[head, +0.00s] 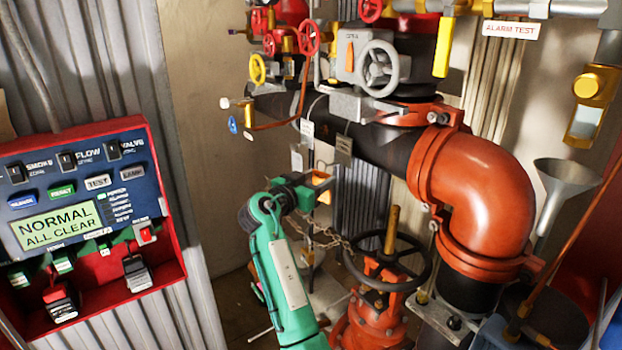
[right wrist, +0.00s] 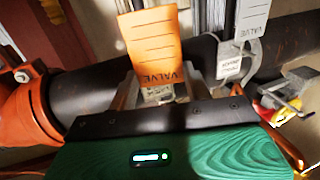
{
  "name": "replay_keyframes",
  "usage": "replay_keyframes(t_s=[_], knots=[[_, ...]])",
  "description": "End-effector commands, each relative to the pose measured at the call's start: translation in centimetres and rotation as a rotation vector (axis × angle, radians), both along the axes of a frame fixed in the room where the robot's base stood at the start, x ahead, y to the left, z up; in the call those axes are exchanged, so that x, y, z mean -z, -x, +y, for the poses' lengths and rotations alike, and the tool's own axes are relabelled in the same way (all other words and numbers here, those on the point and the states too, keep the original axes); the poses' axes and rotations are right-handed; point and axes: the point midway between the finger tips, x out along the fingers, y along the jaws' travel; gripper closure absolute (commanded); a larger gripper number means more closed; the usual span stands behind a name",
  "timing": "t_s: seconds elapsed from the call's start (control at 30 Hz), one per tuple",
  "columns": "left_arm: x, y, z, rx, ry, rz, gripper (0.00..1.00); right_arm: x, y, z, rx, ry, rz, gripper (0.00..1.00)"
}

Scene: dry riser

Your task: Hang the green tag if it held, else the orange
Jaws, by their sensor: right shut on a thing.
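My right gripper (head: 318,184) is at the end of a green arm, below the dark horizontal pipe. It is shut on an orange tag (right wrist: 155,48), which shows in the right wrist view marked VALVE and tilted. The tag also shows as a small orange patch in the head view (head: 325,196). I cannot make out a green tag. My left gripper is not in view.
The red-framed panel (head: 84,184) at left reads NORMAL ALL CLEAR. A black handwheel (head: 410,283) on a red valve, with a chain (head: 322,240), is close to my right arm. A large orange pipe elbow (head: 490,190) and a funnel (head: 566,178) are at right.

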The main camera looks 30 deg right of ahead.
Motion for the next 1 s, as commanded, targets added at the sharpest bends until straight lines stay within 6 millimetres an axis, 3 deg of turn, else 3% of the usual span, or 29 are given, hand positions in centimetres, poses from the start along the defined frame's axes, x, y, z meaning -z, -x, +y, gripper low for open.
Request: replay_keyframes(t_s=[0.33,0.6,1.0], knots=[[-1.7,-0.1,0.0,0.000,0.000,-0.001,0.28,0.0,-0.1,-2.2,0.001,0.001,0.001,0.71],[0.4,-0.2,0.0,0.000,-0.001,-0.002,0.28,1.1,-0.2,-3.3,0.001,0.001,0.000,0.71],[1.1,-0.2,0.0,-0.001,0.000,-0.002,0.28,1.1,-0.2,-3.5,0.001,0.000,0.000,0.71]])
